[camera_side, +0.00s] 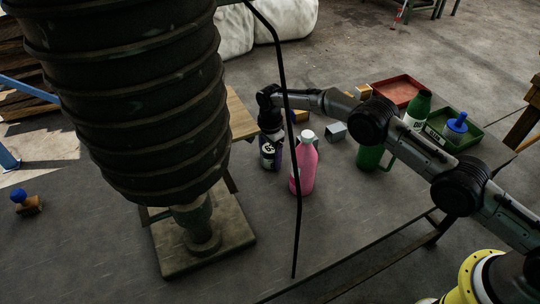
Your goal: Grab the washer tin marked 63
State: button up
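A small dark tin (268,157) with a pale label stands on the grey bench, left of the pink bottle. The marks on its label are too small to read for certain, so I cannot confirm that it is the tin marked 63. My arm reaches in from the right, and my gripper (270,136) points down just above or around this tin. The fingers are dark and blend with the dark, purplish shapes there. I cannot tell whether they touch the tin or how far apart they are.
A pink bottle (304,164) stands close right of the gripper. A grey-blue block (337,131), green mug (371,157), green bottle (418,106), red tray (398,90) and green tray (469,140) lie farther right. A large ribbed column (130,90) and hanging cable (287,90) block part of the view.

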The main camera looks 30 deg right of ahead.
jog(key=c, duration=0.9)
jog(key=shift+c, duration=0.4)
jog(key=shift+r, duration=0.15)
